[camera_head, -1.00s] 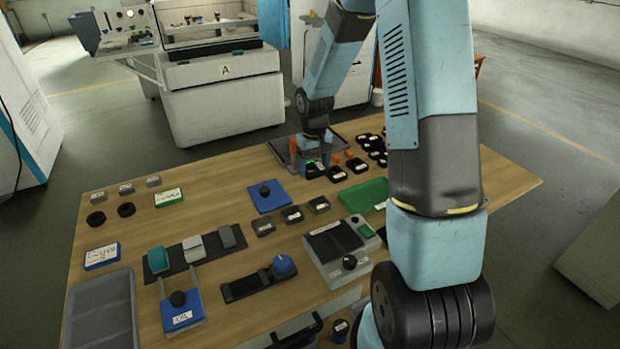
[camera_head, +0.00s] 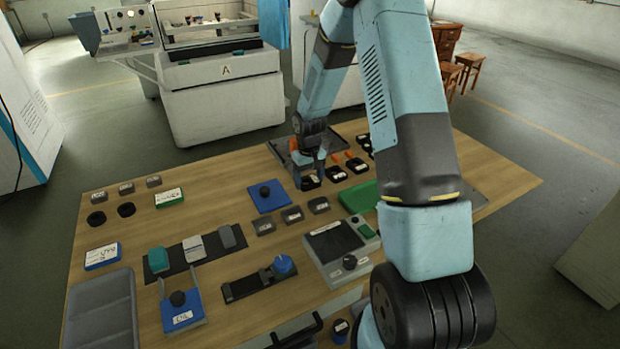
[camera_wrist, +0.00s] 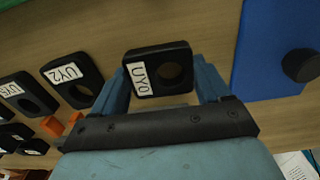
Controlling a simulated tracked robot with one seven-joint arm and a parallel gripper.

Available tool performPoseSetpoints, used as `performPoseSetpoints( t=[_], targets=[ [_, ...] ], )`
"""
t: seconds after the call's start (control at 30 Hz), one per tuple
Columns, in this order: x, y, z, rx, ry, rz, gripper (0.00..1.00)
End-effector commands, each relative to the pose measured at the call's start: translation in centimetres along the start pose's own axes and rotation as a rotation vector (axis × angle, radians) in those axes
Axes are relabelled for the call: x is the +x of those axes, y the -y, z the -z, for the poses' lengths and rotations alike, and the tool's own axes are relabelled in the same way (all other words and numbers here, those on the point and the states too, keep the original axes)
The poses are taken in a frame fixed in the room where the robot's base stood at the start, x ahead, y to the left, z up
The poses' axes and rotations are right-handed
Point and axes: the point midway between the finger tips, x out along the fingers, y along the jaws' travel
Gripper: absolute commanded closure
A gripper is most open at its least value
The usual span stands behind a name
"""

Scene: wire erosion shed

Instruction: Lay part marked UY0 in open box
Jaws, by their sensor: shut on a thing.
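The part marked UY0 (camera_wrist: 150,56) is a black block with a round hole and a white label. In the wrist view my gripper (camera_wrist: 163,82) is shut on it, one blue finger on each side. In the head view my gripper (camera_head: 311,177) is over the back middle of the table, just in front of a dark tray (camera_head: 280,148). How high the part is above the table is hard to tell.
A similar part marked UY2 (camera_wrist: 83,92) and several more black parts lie beside my gripper. A blue plate with a black knob (camera_head: 266,208) is to its left. Small grey blocks and a grey device (camera_head: 340,242) are nearer. Bare wood shows at centre left.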

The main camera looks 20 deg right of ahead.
Motion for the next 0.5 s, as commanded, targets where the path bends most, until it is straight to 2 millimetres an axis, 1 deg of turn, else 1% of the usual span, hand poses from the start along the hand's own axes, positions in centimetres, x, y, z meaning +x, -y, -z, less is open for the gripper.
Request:
performPoseSetpoints(
  t=[0.23, 0.27, 0.4, 0.5],
  targets=[
    [0.14, -0.01, 0.01, 0.000, 0.000, 0.000, 0.77],
    [0.13, -0.02, -0.02, 0.000, 0.000, 0.000, 0.21],
    [0.12, -0.03, -0.02, 0.001, 0.000, 0.000, 0.07],
    [0.12, -0.04, -0.03, 0.001, 0.000, 0.000, 0.00]
  ],
)
